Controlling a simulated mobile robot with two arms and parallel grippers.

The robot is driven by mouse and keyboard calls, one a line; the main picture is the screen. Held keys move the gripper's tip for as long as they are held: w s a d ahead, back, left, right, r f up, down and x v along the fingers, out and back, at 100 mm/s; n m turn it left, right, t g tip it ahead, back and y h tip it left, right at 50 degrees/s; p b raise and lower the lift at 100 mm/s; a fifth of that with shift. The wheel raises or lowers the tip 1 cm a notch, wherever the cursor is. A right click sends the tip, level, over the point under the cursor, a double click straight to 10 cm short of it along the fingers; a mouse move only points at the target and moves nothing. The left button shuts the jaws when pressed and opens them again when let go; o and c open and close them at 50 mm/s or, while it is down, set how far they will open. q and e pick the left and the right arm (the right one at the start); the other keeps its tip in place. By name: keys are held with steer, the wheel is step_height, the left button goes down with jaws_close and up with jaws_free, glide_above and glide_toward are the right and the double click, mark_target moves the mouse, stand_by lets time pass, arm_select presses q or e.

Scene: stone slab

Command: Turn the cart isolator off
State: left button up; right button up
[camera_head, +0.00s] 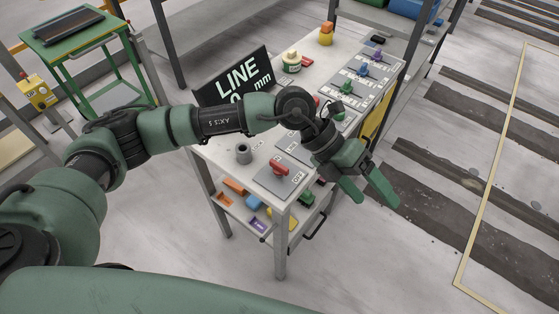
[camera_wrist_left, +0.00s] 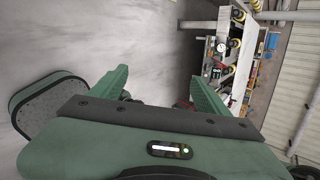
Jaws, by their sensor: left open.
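A red rotary handle (camera_head: 279,166) sits on a grey plate (camera_head: 291,186) at the near end of the cart's white top (camera_head: 222,158) in the head view. Lettering reading OFF shows at the plate's right edge; I take this for the cart isolator. My left gripper (camera_head: 371,193) is open and empty, right of the plate and beyond the cart's side, its fingers pointing down to the right. It is apart from the handle. In the left wrist view its two green fingers (camera_wrist_left: 160,80) stand wide apart over bare floor; the red handle cannot be made out there.
Further back on the top are blue (camera_head: 362,70), purple (camera_head: 376,57) and green (camera_head: 346,87) handles on labelled plates. A black LINE sign (camera_head: 236,78), a grey cup (camera_head: 243,153) and a jar (camera_head: 291,62) stand nearby. A lower shelf holds coloured parts. Floor right of the cart is clear.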

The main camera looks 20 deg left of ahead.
arm_select(q)
steer(key=w+a+f+t+y, duration=0.1)
steer(key=w+a+f+y, duration=0.3)
steer(key=a, duration=0.5)
steer(key=n+t+y, duration=0.1)
steer(key=y, duration=0.5)
glide_above(279, 165)
steer(key=shift+r, duration=0.3)
step_height(279, 165, down, 6)
steer(key=shift+r+p, duration=0.1)
steer(key=shift+p, duration=1.1)
steer(key=shift+f, duration=0.85)
steer(key=c, duration=1.4)
